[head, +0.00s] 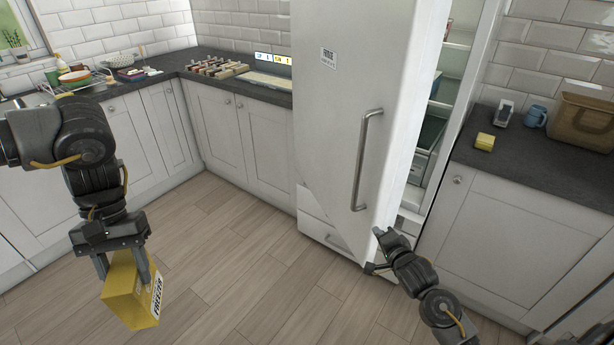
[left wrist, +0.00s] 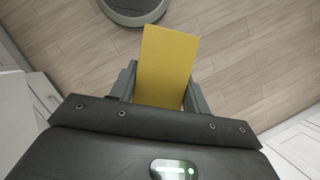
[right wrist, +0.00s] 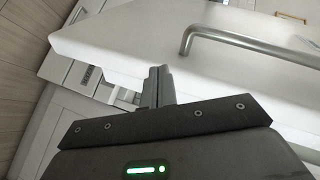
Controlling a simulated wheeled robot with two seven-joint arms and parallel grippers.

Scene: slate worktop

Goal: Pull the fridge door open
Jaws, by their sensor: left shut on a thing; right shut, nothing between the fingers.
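The white fridge door (head: 345,80) stands partly open in the head view, with interior shelves (head: 440,110) showing past its right edge. Its long metal handle (head: 362,160) also shows in the right wrist view (right wrist: 240,40). My right gripper (head: 380,238) is shut and empty, beside the door's lower free edge and below the handle; its closed fingers show against the door edge in the right wrist view (right wrist: 157,80). Whether they touch the door I cannot tell. My left gripper (head: 125,272) is shut on a yellow box (head: 132,300) labelled FREEZER, held above the floor.
A freezer drawer (head: 325,235) lies under the door. The wooden floor (head: 225,250) is clear in the middle.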

